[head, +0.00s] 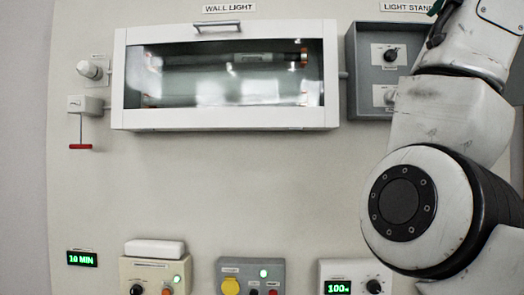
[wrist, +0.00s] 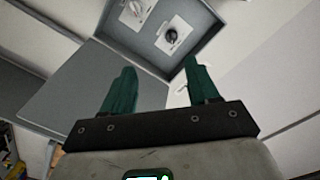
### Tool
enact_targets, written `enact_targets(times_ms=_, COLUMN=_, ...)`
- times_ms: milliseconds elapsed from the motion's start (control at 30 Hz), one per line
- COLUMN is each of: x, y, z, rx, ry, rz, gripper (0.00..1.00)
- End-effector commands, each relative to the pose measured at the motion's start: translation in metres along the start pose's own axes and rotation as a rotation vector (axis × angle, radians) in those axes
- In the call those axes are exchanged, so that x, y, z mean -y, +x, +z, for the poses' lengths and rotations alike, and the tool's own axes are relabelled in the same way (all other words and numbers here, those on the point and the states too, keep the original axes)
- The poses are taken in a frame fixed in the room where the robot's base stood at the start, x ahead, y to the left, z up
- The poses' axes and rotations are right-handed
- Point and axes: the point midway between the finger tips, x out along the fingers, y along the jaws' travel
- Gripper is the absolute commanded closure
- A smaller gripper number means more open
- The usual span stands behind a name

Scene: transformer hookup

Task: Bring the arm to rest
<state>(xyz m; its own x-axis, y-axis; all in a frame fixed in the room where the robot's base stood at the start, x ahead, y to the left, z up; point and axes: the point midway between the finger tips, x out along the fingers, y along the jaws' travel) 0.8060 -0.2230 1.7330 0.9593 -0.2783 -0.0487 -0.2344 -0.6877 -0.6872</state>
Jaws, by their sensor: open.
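My gripper (wrist: 160,92) shows in the wrist view with its two green fingers spread apart. Nothing is between the fingers. Beyond the fingertips is the grey light stand box (wrist: 122,42) with knobs on white plates inside it. A grey panel (wrist: 75,100) lies to the left of the fingers. In the head view my white arm fills the right side. Only a small green part shows at the top edge there, and the fingertips are out of frame.
In the head view the wall light case (head: 225,118) hangs on the wall, left of the light stand box (head: 356,75). A lever with a red handle (head: 80,147) is at left. Several control units, including a grey one (head: 250,270), line the bottom. The wall between is clear.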

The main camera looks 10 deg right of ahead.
Motion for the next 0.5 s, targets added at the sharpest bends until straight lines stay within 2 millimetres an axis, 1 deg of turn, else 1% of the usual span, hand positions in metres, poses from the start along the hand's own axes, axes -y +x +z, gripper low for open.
enact_targets(times_ms=33, x=-0.004, y=0.007, z=0.008, rx=0.01, ry=-0.01, rz=0.011, gripper=0.4)
enact_targets(times_ms=167, x=-0.016, y=0.025, z=0.031, rx=0.034, ry=-0.039, rz=0.035, gripper=0.4)
enact_targets(times_ms=267, x=-0.028, y=0.041, z=0.053, rx=0.058, ry=-0.067, rz=0.057, gripper=0.4)
enact_targets(times_ms=367, x=-0.043, y=0.06, z=0.08, rx=0.089, ry=-0.1, rz=0.084, gripper=0.4)
enact_targets(times_ms=467, x=-0.066, y=0.081, z=0.118, rx=0.132, ry=-0.148, rz=0.119, gripper=0.4)
enact_targets(times_ms=500, x=-0.077, y=0.09, z=0.137, rx=0.153, ry=-0.17, rz=0.135, gripper=0.4)
